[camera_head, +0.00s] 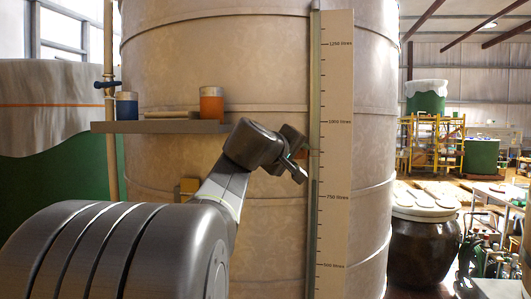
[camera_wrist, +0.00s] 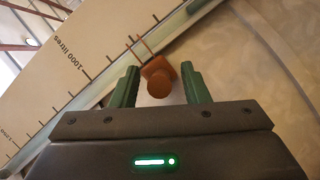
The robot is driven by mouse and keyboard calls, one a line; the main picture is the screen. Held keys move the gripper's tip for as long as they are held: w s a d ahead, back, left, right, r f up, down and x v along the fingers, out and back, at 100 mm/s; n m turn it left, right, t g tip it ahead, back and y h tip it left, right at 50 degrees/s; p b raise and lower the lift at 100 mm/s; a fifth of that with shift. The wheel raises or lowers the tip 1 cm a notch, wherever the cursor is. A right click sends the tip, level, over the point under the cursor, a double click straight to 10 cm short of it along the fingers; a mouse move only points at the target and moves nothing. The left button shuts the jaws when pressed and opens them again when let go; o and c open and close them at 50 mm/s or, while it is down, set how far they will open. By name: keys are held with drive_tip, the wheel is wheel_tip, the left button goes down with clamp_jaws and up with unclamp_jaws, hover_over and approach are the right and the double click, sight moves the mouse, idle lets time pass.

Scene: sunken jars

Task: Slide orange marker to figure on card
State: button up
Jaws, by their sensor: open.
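The orange marker (camera_wrist: 159,84) has a round knob and sits on the metal rail (camera_wrist: 107,88) beside the tall scale board (camera_head: 337,150). In the head view the marker (camera_head: 302,154) is mostly hidden by my gripper (camera_head: 303,166), at a height between the 1000 and 750 litres marks. In the wrist view the green fingers of my gripper (camera_wrist: 160,86) stand open on both sides of the knob, with a gap on each side. Thin orange prongs reach from the marker towards the scale. I cannot make out a card with a figure.
The scale runs up a large pale tank (camera_head: 270,60). A grey shelf (camera_head: 160,127) on the left holds a blue cup (camera_head: 126,106), an orange cup (camera_head: 211,104) and a pale rolled item. A dark jar (camera_head: 425,245) stands right.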

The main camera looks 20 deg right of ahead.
clamp_jaws()
wheel_tip(320, 180, down, 12)
drive_tip(key=b, duration=1.2)
unclamp_jaws()
drive_tip(key=b+v, duration=0.1)
drive_tip(key=v, duration=1.3)
drive_tip(key=shift+b, duration=0.4)
drive_tip(key=shift+d, duration=0.15)
